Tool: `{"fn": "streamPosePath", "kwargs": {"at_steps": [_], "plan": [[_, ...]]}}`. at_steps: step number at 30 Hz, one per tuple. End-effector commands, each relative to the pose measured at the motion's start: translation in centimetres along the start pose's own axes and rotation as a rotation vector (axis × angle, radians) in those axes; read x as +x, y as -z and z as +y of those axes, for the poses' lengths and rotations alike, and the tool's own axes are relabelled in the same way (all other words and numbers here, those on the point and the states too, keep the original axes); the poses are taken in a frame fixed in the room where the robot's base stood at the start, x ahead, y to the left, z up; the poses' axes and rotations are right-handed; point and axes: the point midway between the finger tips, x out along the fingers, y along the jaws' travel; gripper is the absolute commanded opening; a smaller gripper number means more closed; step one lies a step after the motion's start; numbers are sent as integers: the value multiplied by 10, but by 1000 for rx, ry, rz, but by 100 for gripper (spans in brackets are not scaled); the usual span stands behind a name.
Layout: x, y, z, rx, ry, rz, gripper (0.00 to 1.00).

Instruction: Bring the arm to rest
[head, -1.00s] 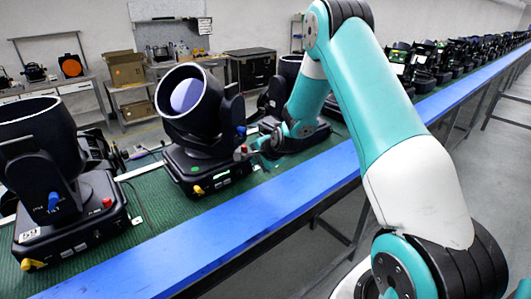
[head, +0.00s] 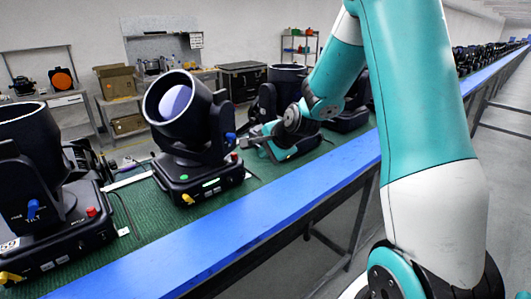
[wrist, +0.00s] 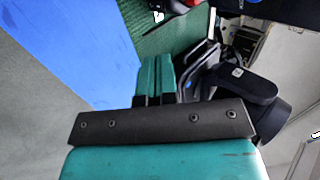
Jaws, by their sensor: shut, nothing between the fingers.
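My gripper (head: 252,141) is in the head view, above the green belt just right of the middle par can (head: 183,115). It points left, and its fingers are shut with nothing between them. The teal fingers also show in the wrist view (wrist: 157,60), closed together. I cannot tell from these views whether the gripper touches the lamp. My arm is bent, with its elbow raised past the top of the head view. The middle par can stands upright on its black base, its head tilted, with a lit green display.
Another par can (head: 40,190) stands at the left edge, and one (head: 284,85) stands partly behind my wrist. A blue rail (head: 250,220) runs along the green belt (head: 145,205). Several more lamps line the belt far right. The grey floor in front is clear.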

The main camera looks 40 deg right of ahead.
Motion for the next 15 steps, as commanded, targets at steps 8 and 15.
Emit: {"fn": "streamPosePath", "kwargs": {"at_steps": [8,15], "plan": [[0,0,0,0,0,0,0],[-11,-37,-3,-134,-26,-68,0]]}}
